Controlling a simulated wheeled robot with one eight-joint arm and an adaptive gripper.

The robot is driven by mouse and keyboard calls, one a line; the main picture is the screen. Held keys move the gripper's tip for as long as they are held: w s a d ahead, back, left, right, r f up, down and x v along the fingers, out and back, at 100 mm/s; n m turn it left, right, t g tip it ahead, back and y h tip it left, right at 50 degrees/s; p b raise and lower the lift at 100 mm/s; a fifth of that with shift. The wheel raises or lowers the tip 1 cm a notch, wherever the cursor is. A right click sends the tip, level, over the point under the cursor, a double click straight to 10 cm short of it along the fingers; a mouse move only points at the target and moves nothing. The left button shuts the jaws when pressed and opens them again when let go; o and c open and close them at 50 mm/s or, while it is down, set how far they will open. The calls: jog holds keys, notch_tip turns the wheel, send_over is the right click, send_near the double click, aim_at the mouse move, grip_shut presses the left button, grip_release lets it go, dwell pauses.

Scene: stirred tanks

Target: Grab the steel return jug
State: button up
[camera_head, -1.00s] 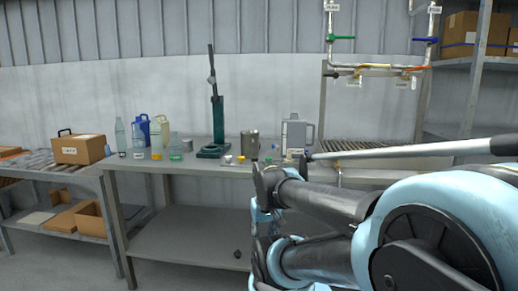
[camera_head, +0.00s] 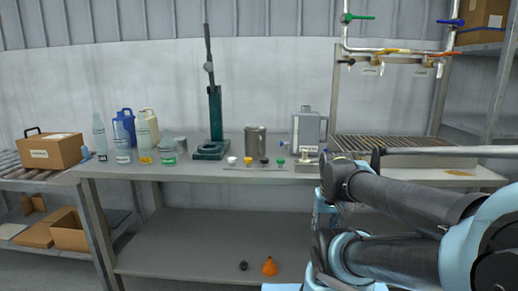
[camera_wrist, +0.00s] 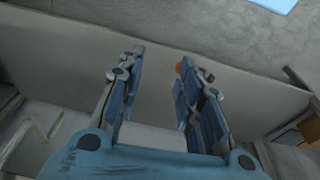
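A steel cylindrical jug (camera_head: 255,142) stands upright on the bench (camera_head: 215,170), right of the green press stand. I see no handle on it. The steel jug cannot be made out in the wrist view.
Several small coloured caps (camera_head: 263,161) lie in front of the steel jug. The green press stand (camera_head: 215,125) is to its left, with bottles and jugs beyond. A roller rack (camera_head: 385,142) stands right, under pipes.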

jog(key=shift+o, duration=1)
jog(key=o, duration=1.4)
jog(key=shift+n, duration=0.3)
jog(key=r, duration=0.1)
jog(key=w+r, duration=0.1)
jog(key=r, duration=0.2)
jog(key=shift+w+a+r, duration=0.1)
jog(key=shift+w+a, duration=0.25)
jog(key=w+a+r+n+y, duration=0.1)
jog(key=w+a+r+n, duration=0.2)
jog(key=w+r, duration=1)
jog(key=shift+a+r+t, duration=0.4)
jog(key=shift+a+r, duration=0.45)
jog(key=shift+a, duration=0.25)
notch_tip(320, 180, up, 16)
jog(key=n+y, duration=0.2)
jog(key=n, duration=0.2)
send_over(255, 137)
jog(key=d, duration=0.4)
jog(key=x, duration=1.7)
jog(key=shift+w+r, duration=0.1)
jog(key=shift+w, duration=0.3)
